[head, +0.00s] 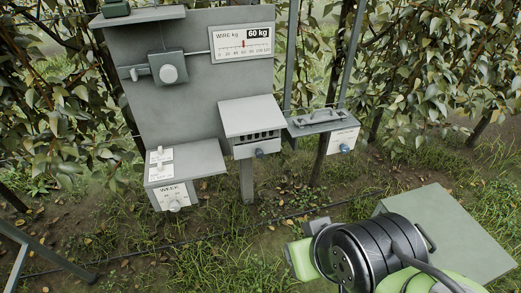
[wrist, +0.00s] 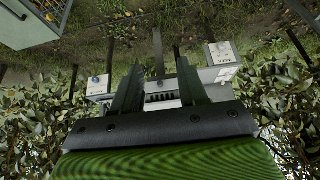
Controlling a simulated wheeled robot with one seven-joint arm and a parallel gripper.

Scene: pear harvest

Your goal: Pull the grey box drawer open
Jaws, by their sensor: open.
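Two grey boxes with knobs stand at the panel, and I cannot tell for sure which one holds the drawer. In the wrist view, which is upside down, the slotted box (wrist: 163,98) shows between my fingers and the right box (wrist: 98,86) shows at left. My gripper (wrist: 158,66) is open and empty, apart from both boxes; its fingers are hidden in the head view.
A "WEEK" box (head: 173,195) stands lower left. Posts, wires and leafy trees stand behind. A flat-topped box (head: 450,225) is at lower right. Grass lies between.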

